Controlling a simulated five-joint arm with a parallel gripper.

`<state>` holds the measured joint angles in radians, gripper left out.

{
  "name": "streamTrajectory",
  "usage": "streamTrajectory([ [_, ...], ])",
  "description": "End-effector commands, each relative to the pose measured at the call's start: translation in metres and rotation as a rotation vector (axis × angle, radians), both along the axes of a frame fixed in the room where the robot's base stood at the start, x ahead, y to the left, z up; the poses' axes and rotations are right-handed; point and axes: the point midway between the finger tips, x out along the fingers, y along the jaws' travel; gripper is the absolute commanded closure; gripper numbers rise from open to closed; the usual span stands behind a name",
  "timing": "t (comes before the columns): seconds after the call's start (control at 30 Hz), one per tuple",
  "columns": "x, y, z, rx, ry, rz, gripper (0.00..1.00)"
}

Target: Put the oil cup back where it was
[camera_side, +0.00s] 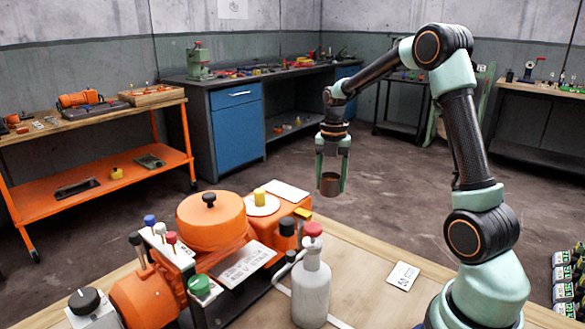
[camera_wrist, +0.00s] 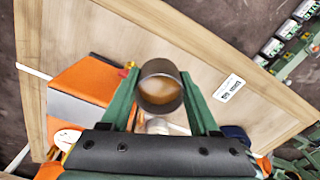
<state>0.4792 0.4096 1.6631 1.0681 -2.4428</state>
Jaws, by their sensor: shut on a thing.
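My gripper (camera_side: 331,176) hangs down in the middle of the side view, shut on the oil cup. The oil cup (camera_side: 330,187) is a small dark round cup, held between the two green fingers and raised above the wooden table. In the wrist view the cup (camera_wrist: 160,90) shows from above, with brown oil inside, between the fingers (camera_wrist: 160,100). It looks about upright.
An orange machine (camera_side: 212,222) with knobs and levers stands on the wooden table (camera_side: 375,300) at the left. A printed white card (camera_side: 403,275) lies on the bare wood farther right.

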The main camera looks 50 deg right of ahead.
Motion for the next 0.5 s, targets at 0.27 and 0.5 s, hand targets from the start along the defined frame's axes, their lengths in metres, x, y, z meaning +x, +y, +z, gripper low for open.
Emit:
streamTrajectory([
  [0.27, -0.034, 0.019, 0.032, -0.002, -0.003, 0.001, 1.0],
  [0.5, -0.072, 0.039, 0.051, -0.001, -0.003, 0.001, 1.0],
])
